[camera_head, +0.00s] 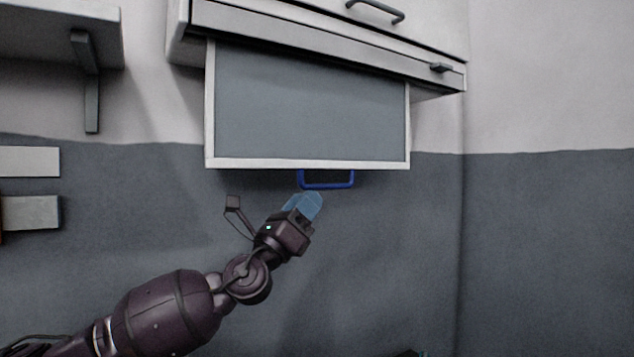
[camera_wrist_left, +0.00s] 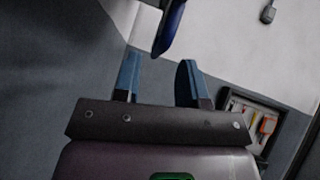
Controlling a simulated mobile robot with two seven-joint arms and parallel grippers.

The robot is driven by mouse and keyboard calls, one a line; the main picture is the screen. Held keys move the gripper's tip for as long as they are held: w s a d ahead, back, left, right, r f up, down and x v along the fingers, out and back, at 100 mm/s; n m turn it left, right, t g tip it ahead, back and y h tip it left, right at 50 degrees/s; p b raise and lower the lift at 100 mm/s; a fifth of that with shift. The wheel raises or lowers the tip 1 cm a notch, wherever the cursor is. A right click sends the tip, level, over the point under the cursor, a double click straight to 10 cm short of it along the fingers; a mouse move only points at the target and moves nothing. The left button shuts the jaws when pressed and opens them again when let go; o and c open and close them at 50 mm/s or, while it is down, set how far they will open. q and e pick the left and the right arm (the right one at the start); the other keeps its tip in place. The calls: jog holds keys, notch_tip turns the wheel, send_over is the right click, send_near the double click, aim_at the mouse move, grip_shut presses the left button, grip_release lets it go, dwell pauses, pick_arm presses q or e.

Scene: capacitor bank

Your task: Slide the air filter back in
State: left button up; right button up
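The air filter (camera_head: 310,105) is a flat grey panel in a white frame. In the head view it sticks out from under the front of the white cabinet (camera_head: 290,35). A blue handle (camera_head: 327,186) is on its near edge; it also shows in the wrist view (camera_wrist_left: 170,27), beyond the fingertips. My left gripper (camera_head: 312,199) is just below the handle in the head view. The wrist view shows its two blue fingers (camera_wrist_left: 160,63) apart with nothing between them, so it is open and appears clear of the handle. My right gripper is not seen.
A shelf with a bracket (camera_head: 85,80) is on the wall at upper left, with pale blocks (camera_head: 30,212) below it. The cabinet front has a dark handle (camera_head: 377,11) and a latch (camera_head: 440,67). The wrist view shows a box of colored items (camera_wrist_left: 262,127). The wall area at right is clear.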

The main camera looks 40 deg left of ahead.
aim_at(318, 186)
pick_arm(q)
jog(key=shift+p+x, duration=0.6)
jog(key=shift+x, duration=1.8)
grip_shut()
